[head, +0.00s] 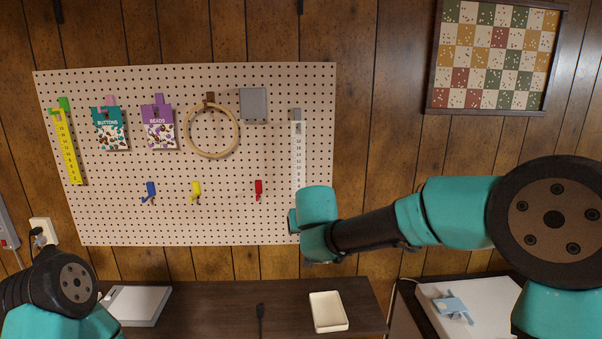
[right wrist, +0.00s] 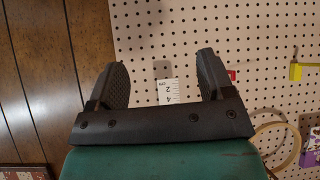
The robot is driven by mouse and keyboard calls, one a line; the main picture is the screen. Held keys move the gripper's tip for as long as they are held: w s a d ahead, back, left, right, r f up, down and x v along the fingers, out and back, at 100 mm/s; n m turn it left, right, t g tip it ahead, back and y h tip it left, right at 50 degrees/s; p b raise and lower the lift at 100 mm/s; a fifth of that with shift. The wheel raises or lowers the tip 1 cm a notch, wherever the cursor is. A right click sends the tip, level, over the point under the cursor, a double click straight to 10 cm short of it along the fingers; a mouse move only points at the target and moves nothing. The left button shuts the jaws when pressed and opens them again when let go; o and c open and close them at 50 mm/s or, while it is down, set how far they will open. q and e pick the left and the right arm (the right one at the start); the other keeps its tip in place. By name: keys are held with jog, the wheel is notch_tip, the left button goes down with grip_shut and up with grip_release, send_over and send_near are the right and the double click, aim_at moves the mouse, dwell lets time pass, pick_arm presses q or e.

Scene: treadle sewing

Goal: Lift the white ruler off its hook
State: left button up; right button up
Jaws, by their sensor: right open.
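The white ruler (head: 298,155) hangs upright from a grey hook (head: 296,113) near the right edge of the pegboard. My right wrist hides its lower end in the head view. In the right wrist view, my right gripper (right wrist: 163,66) is open. The numbered end of the ruler (right wrist: 167,92) shows between its two spread fingers. I cannot tell whether either finger touches it. My left arm shows at the lower left of the head view, and its gripper is out of view.
The pegboard (head: 230,220) also carries a yellow ruler (head: 68,150), two packets, a wooden hoop (head: 188,137), a grey square (head: 253,105) and blue, yellow and red hooks. Below, a dark tabletop (head: 215,305) holds a cream tray (head: 328,311). A framed quilt pattern (head: 495,55) hangs at right.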

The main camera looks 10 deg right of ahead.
aim_at(298, 162)
notch_tip(298, 162, up, 16)
jog(key=s+a+m+t+h, duration=0.1)
jog(key=t, duration=0.3)
jog(key=shift+a+r+m, duration=0.2)
jog(key=shift+r+m, duration=0.05)
jog(key=shift+m, duration=0.05)
jog(key=shift+w, duration=0.15)
jog(key=x, duration=1.7)
jog(key=shift+w+r, duration=0.1)
jog(key=shift+w, duration=0.1)
jog(key=shift+c, duration=0.3)
jog(key=c, duration=0.9)
jog(key=shift+c, duration=0.2)
jog(key=shift+r, duration=0.3)
jog(key=shift+r, duration=0.8)
